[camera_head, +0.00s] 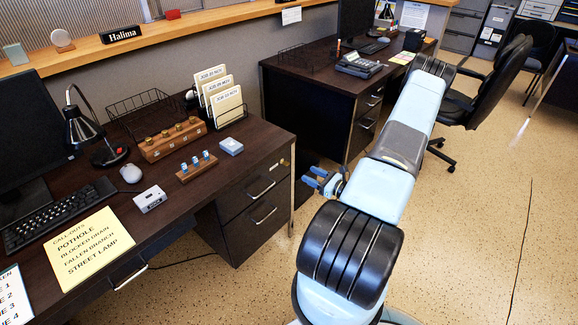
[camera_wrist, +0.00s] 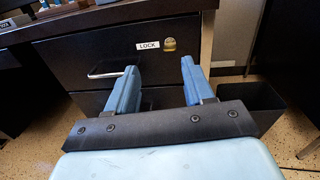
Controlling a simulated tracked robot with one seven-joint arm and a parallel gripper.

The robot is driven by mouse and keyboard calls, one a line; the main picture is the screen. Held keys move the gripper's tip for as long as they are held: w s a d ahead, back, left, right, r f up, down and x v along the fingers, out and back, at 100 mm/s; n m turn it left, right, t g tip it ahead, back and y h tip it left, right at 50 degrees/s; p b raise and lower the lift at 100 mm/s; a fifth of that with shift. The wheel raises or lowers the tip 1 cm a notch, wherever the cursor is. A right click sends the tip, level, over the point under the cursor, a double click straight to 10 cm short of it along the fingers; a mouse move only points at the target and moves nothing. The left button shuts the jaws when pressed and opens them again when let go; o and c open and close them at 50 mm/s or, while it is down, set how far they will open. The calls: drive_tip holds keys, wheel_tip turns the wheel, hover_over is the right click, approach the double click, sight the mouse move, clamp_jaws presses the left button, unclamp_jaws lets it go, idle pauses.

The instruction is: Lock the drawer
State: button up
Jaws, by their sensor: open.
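The dark desk's top drawer (camera_wrist: 85,50) looks flush with the desk front in the wrist view. It carries a bar handle (camera_wrist: 106,73), a white LOCK label (camera_wrist: 147,45) and a round brass lock (camera_wrist: 170,44). The same drawer (camera_head: 245,195) shows in the head view on the near desk's right pedestal. My gripper (camera_wrist: 162,69) is open, with its two blue fingers apart and nothing seen between them. The lock appears between and beyond the fingertips in the wrist view. In the head view, my gripper (camera_head: 323,182) is right of the pedestal, clear of the drawer front.
A lower drawer (camera_head: 258,222) with its own handle is below. The desk leg (camera_head: 292,190) stands at the pedestal's right edge. A second desk (camera_head: 310,85) and a black chair (camera_head: 490,85) are behind. Open speckled floor (camera_head: 480,200) lies to the right.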

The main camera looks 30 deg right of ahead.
drive_tip(key=w+a+f+m+h, duration=0.1)
drive_tip(key=w+a+f, duration=0.1)
drive_tip(key=w, duration=1)
drive_tip(key=shift+a+t, duration=0.3)
drive_tip(key=shift+a, duration=0.6)
drive_tip(key=shift+w+f, duration=0.1)
drive_tip(key=shift+d, duration=0.1)
clamp_jaws()
